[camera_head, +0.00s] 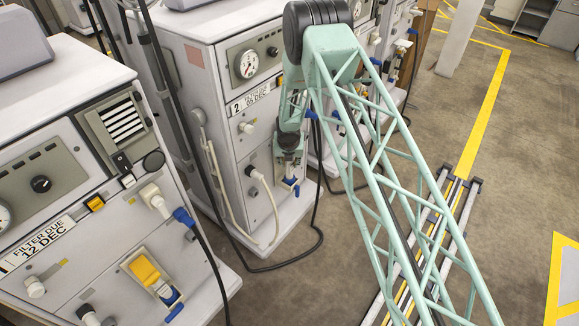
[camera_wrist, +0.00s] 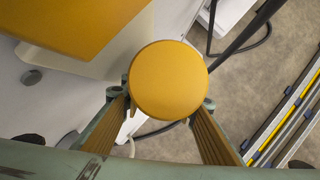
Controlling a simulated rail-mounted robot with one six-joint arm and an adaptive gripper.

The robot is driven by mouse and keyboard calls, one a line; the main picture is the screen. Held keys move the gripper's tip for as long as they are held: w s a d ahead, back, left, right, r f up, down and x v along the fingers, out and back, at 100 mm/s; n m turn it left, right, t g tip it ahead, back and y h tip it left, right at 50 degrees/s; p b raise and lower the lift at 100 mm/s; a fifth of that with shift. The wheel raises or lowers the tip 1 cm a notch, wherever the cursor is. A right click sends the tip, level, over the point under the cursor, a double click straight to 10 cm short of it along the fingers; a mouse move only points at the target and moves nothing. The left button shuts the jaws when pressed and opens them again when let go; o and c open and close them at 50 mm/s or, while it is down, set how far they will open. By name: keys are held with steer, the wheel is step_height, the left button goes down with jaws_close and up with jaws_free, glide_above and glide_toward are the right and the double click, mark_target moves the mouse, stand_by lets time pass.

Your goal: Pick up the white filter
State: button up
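My gripper (camera_head: 289,160) points down at the front of the machine labelled 2, low on its panel. In the wrist view its two tan-padded fingers (camera_wrist: 163,118) stand apart on either side of a round orange-yellow cap (camera_wrist: 168,80). The cap hides the fingertips, so I cannot tell whether they touch what is below it. I cannot make out a white filter body under the cap. In the head view my gripper covers most of this spot. A blue part (camera_head: 295,189) shows just below it.
The nearer machine (camera_head: 100,225), labelled FILTER DUE 12 DEC, has a yellow part (camera_head: 145,269) low on its front. A dark hose (camera_head: 318,235) loops on the floor beside machine 2 (camera_head: 212,100). Floor rails (camera_head: 455,220) run at the right, with open floor beyond.

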mark_target(292, 166)
steer(key=shift+c, duration=1.2)
steer(key=shift+r, duration=0.2)
steer(key=s+d+r+b, duration=0.1)
steer(key=s+r+b, duration=0.1)
steer(key=s, duration=0.5)
steer(key=s+d+r+b, duration=0.2)
steer(key=s, duration=0.6)
steer(key=shift+s+d+r, duration=0.25)
steer(key=shift+r, duration=0.05)
stand_by(1.0)
steer(key=shift+d, duration=0.1)
stand_by(0.9)
